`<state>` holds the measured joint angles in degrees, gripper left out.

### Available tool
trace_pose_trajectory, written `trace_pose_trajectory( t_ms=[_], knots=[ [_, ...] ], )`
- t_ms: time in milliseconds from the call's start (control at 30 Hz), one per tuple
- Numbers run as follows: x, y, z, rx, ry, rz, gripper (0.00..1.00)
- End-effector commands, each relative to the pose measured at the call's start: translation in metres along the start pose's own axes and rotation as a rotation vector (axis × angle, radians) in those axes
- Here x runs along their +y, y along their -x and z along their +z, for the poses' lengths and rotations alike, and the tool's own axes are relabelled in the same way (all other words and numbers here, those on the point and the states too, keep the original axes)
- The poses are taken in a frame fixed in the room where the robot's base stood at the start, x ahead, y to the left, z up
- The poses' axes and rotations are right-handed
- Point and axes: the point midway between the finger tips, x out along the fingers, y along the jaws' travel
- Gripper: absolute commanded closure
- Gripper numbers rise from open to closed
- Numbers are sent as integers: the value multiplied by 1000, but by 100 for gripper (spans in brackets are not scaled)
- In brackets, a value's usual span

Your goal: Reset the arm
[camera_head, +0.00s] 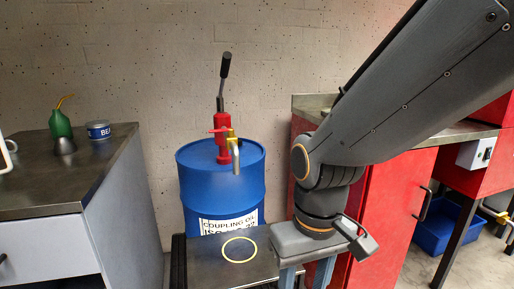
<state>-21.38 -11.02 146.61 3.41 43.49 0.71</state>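My arm comes in from the upper right and bends down to a dark wrist. My gripper (306,278) points down at the bottom edge, in front of the red cabinet (386,215). Its two blue-grey fingers stand apart with a gap between them, so it looks open. The fingertips are cut off by the bottom edge. I see nothing held in the part that shows.
A blue drum (221,190) with a red hand pump (222,138) stands behind a dark surface (215,268) with a yellow ring (239,250). A grey bench (100,170) at left bears a green oil can (60,124) and a blue tin (98,130). A blue bin (436,235) is at right.

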Motion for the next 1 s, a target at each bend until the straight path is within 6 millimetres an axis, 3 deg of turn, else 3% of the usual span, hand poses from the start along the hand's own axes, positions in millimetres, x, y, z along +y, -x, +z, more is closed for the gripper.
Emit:
trace_pose_trajectory(
  t_ms=[700,1000],
  knots=[
    [76,116,31,-6,-261,32,57],
    [96,138,43,-7,-322,39,57]
  ],
)
